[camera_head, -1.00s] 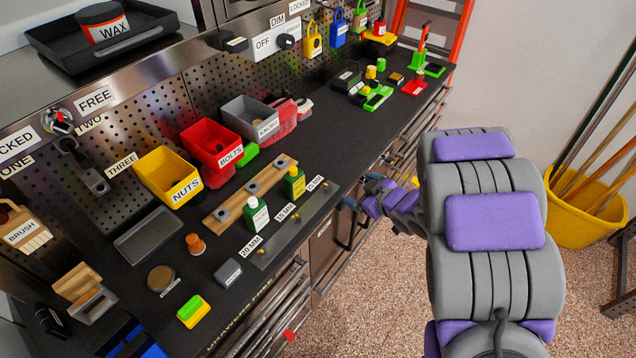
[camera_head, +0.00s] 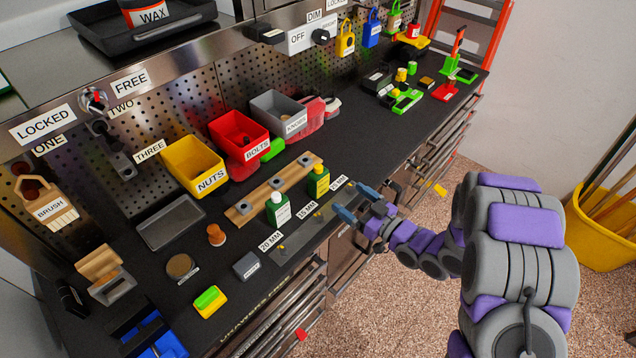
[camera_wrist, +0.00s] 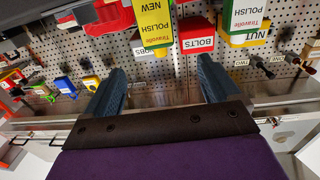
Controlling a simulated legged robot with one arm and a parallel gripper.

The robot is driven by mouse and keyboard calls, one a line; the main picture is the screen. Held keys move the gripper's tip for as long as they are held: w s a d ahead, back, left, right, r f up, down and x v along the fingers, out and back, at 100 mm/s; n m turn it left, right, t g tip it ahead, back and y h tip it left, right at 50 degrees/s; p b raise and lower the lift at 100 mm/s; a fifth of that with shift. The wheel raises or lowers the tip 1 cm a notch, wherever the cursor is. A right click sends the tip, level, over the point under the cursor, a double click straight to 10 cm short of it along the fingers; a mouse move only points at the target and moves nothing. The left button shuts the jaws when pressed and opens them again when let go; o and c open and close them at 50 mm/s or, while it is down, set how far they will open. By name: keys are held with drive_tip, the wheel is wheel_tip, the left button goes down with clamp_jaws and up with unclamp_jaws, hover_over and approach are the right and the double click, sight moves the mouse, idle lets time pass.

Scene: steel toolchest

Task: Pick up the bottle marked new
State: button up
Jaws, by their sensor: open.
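The bottle marked NEW has a yellow label; it shows at the top middle of the wrist view (camera_wrist: 153,28). I take it to be the yellow-labelled bottle (camera_head: 319,183) on the bench in the head view, where its writing is too small to read. A green bottle (camera_head: 278,210) with a white label stands to its left; the wrist view shows it at the upper right (camera_wrist: 246,16), marked POLISH. My gripper (camera_head: 357,203) is open and empty, right of both bottles near the bench's front edge. In the wrist view its fingers (camera_wrist: 160,72) are spread wide, with the NEW bottle beyond the gap.
A wooden holder (camera_head: 243,208) lies behind the bottles. Yellow NUTS (camera_head: 193,171), red BOLTS (camera_head: 228,149) and grey KNOBS (camera_head: 275,109) bins stand behind. A strip (camera_head: 294,236) with size labels runs along the front. The bench right of the bottles is fairly clear.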

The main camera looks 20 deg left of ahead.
sight(324, 177)
drive_tip(key=b+x, duration=0.1)
drive_tip(key=x, duration=0.4)
drive_tip(key=b+x, duration=0.1)
drive_tip(key=x, duration=0.5)
drive_tip(key=shift+w+d, duration=0.1)
drive_tip(key=shift+w, duration=0.15)
drive_tip(key=shift+c, duration=0.3)
drive_tip(key=c, duration=1.2)
drive_tip(key=shift+o, duration=0.2)
